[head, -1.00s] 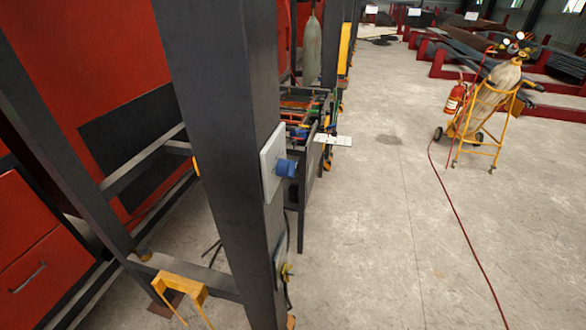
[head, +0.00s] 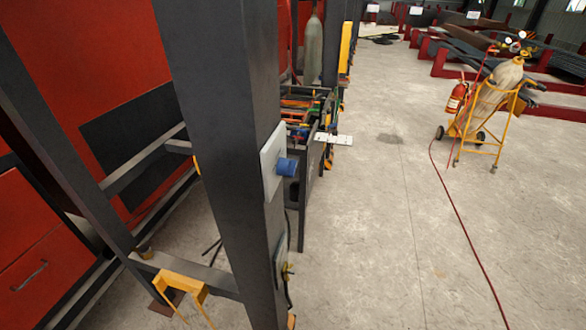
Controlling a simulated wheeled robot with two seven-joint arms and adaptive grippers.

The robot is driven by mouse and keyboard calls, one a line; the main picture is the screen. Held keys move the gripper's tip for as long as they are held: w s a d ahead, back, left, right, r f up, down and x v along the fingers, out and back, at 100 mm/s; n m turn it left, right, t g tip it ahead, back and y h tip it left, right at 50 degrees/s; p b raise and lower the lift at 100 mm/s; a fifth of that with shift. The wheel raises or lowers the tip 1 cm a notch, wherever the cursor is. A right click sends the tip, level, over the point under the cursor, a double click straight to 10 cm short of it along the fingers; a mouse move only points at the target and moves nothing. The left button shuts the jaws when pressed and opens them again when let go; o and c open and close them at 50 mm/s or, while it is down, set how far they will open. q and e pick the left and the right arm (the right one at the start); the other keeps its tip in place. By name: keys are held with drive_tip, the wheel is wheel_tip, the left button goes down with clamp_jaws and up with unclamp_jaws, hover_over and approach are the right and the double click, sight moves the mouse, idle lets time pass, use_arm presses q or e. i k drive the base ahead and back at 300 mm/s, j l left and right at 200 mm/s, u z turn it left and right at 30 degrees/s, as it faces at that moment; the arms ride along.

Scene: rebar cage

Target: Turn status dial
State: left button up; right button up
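A blue dial (head: 286,167) sticks out from a pale plate (head: 272,158) on the side of a dark steel post (head: 222,130). The post stands left of the middle in the head view. The dial is seen from the side, so its pointer and any markings on the plate's face cannot be read. Neither of my grippers shows in the head view, and nothing touches the dial.
A yellow gas-cylinder cart (head: 490,110) with a red hose (head: 462,220) is at right. The concrete floor (head: 370,240) between is clear.

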sight(284, 167)
drive_tip(key=i+l+u, duration=0.4)
drive_tip(key=l+u, duration=0.2)
drive_tip(key=l, duration=0.2)
drive_tip(key=i+l+u, duration=0.1)
drive_tip(key=l+u, duration=0.2)
drive_tip(key=l, duration=0.2)
drive_tip(key=i+l+u, duration=0.1)
drive_tip(key=l+u, duration=0.2)
drive_tip(key=l, duration=0.2)
drive_tip(key=l+u, duration=0.3)
drive_tip(key=l, duration=0.2)
